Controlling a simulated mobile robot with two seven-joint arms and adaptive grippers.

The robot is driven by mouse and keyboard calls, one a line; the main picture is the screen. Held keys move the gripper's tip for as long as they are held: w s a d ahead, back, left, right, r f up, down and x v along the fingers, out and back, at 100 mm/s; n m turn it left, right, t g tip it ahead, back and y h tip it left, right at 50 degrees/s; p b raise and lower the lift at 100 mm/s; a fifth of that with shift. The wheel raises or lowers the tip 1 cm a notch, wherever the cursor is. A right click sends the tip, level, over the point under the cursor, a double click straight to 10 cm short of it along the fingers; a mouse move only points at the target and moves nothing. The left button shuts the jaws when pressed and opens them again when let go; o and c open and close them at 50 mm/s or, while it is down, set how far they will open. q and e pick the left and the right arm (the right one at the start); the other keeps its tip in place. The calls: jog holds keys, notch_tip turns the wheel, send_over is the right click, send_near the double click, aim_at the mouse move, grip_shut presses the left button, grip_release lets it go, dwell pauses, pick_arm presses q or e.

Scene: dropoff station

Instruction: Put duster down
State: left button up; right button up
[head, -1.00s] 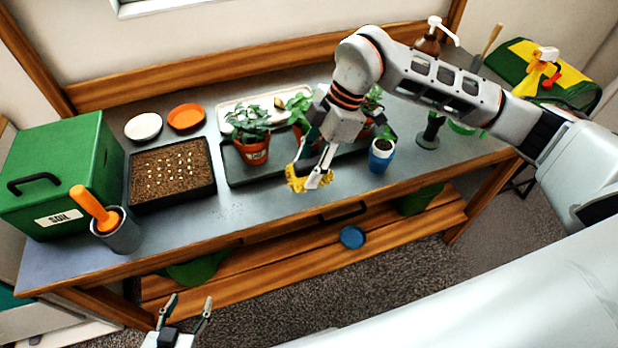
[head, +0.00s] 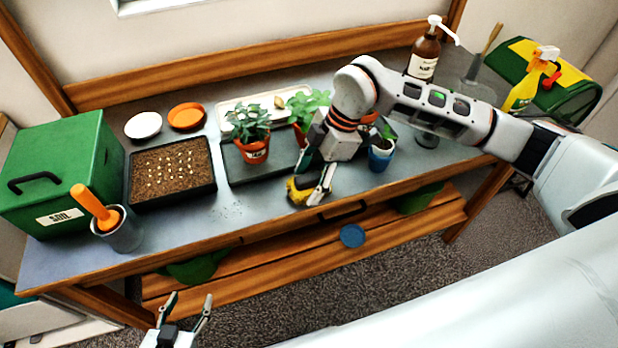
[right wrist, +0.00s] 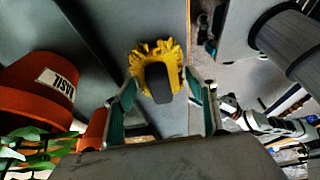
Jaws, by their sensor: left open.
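The duster (head: 298,192), with yellow fringe and a dark handle, is at the front of the grey bench top, below the dark plant tray. My right gripper (head: 312,192) is low over it, fingers on either side. In the right wrist view the duster (right wrist: 158,80) shows between the spread fingertips (right wrist: 162,98), with gaps at both sides of its dark handle. It appears to rest on the bench. My left gripper (head: 184,306) is open and empty, low in front of the bench.
A potted plant (head: 254,150) stands on the dark tray (head: 235,172); its labelled pot (right wrist: 40,88) is close in the wrist view. A blue pot (head: 380,160) stands right of my right gripper.

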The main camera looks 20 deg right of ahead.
jog(key=shift+r, duration=0.15)
jog(key=v, duration=1.2)
jog(key=shift+b, duration=0.45)
